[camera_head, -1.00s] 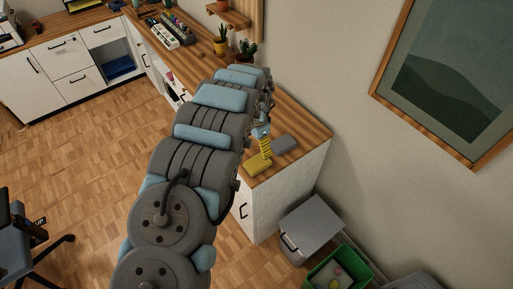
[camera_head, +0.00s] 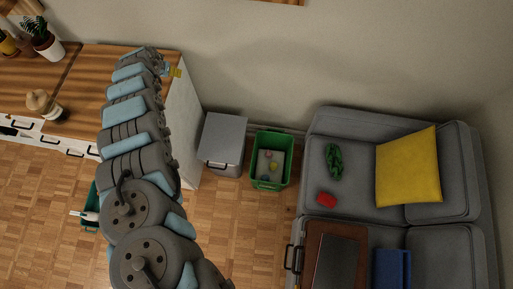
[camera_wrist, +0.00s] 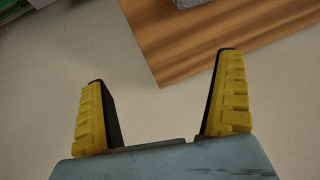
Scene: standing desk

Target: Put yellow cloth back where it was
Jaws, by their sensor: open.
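My gripper (camera_wrist: 162,66) is open and nothing is between its two yellow-ribbed fingers in the wrist view. It also shows in the head view (camera_head: 174,72), small, at the right end of the wooden desk top (camera_head: 88,95), partly hidden by my arm. In the wrist view a corner of the wood top (camera_wrist: 190,50) lies beyond the fingertips, with a pale plain surface around it. I cannot make out the yellow cloth in either view now. My arm hides part of the desk.
A grey bin (camera_head: 222,138) and a green crate (camera_head: 271,160) with small things inside stand right of the desk. A grey sofa (camera_head: 345,125) holds a yellow cushion (camera_head: 408,168), a green item (camera_head: 334,161) and a red item (camera_head: 327,199). A potted cactus (camera_head: 46,42) stands on the left.

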